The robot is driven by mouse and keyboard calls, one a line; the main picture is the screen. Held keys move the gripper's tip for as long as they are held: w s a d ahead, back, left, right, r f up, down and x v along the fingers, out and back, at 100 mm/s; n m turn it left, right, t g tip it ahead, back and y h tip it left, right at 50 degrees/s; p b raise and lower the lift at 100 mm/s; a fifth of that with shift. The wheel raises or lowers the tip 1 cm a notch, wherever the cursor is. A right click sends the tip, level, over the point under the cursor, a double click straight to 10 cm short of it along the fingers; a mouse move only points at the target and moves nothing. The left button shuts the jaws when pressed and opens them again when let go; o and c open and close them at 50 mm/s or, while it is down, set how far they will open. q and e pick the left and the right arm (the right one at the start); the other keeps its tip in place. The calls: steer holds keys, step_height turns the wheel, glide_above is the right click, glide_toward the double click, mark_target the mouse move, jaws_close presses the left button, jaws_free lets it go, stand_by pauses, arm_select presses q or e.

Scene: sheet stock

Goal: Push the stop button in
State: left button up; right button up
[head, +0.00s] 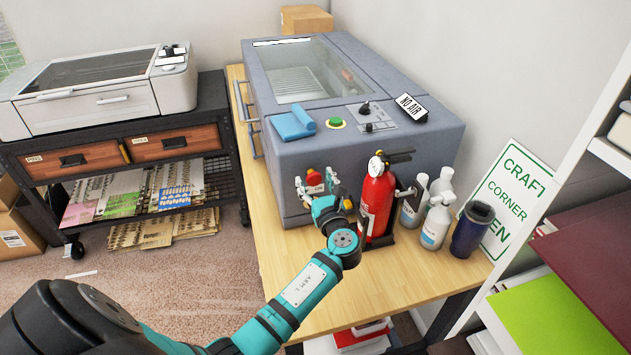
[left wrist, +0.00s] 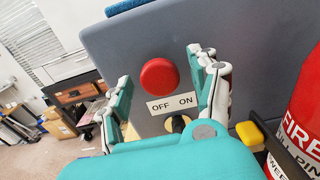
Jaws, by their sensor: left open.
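The stop button is a round red button (left wrist: 159,77) on the grey front panel of the machine, above an OFF/ON label (left wrist: 172,103). In the head view the red button (head: 311,172) shows small at the machine's front. My left gripper (head: 316,183) is open in front of that panel. In the left wrist view the two fingers of my left gripper (left wrist: 158,66) stand apart on either side of the button, with nothing between them. Whether a fingertip touches the panel I cannot tell. A dark knob or key under the label is partly hidden by my gripper. My right gripper is not in view.
A red fire extinguisher (head: 376,202) stands close right of my left gripper, with white bottles (head: 437,222) and a dark tumbler (head: 472,230) beyond. The grey machine (head: 400,150) has a green button (head: 335,123) and blue cloth (head: 293,123) on top. The table's left front is clear.

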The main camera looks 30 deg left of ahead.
arm_select(q)
jaws_close()
steer(key=shift+w+a+r, duration=0.1)
steer(key=shift+w+a, duration=0.2)
steer(key=shift+a, duration=0.05)
steer(key=shift+c, duration=2.2)
jaws_free()
steer(key=o, duration=0.4)
steer(key=shift+w+a, duration=0.1)
steer(key=shift+o, duration=0.2)
